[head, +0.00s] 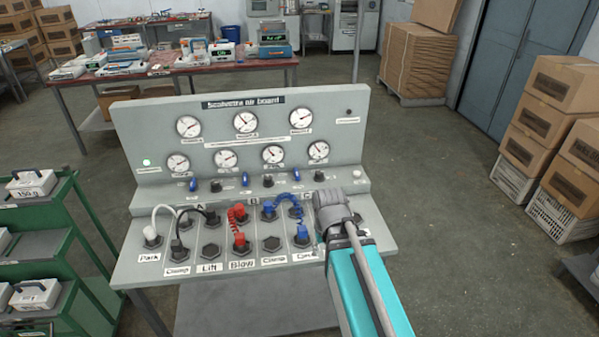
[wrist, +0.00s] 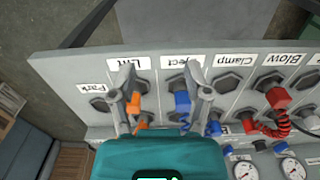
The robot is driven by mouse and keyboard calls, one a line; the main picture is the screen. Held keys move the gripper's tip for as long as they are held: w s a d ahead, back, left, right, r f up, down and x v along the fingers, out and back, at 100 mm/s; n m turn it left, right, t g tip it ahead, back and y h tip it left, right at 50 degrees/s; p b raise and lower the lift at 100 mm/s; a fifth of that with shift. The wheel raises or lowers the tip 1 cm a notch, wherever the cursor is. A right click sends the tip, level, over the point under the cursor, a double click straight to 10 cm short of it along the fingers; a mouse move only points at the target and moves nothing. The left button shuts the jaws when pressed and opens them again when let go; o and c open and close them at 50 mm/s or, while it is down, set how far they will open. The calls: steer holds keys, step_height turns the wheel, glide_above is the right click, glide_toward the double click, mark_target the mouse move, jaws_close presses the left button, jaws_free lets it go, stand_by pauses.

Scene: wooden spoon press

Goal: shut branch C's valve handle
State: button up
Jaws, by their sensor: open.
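Branch C's valve handle (head: 296,174) is a small blue lever on the board's upper ledge, above the letter C in the head view. It looks upright, much like the other two blue handles. It seems to show as a small blue piece (wrist: 227,150) at the lower right of the wrist view. My gripper (head: 335,207) is over the right end of the lower panel, right of and nearer than the handle, apart from it. In the wrist view my gripper (wrist: 160,72) is open, its fingers over the Lift and Eject sockets, with nothing visibly held.
Similar blue handles stand at branch A (head: 193,184) and branch B (head: 245,179). Blue plugs with a coiled hose (head: 290,212) and red plugs (head: 238,225) stick up from the panel. An orange plug (wrist: 134,102) is close by my finger. Gauges line the upright back.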

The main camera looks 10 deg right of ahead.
steer(key=w+a+r+t+p, duration=0.1)
steer(key=w+a+r+p, duration=0.1)
steer(key=w, duration=0.8)
steer(key=t+p, duration=0.3)
steer(key=p, duration=0.1)
glide_toward(296, 171)
steer(key=v, duration=0.4)
steer(key=shift+s+f, duration=0.2)
steer(key=shift+f, duration=0.2)
steer(key=b+x, duration=1.3)
steer(key=shift+w+f, duration=0.1)
steer(key=shift+w, duration=0.2)
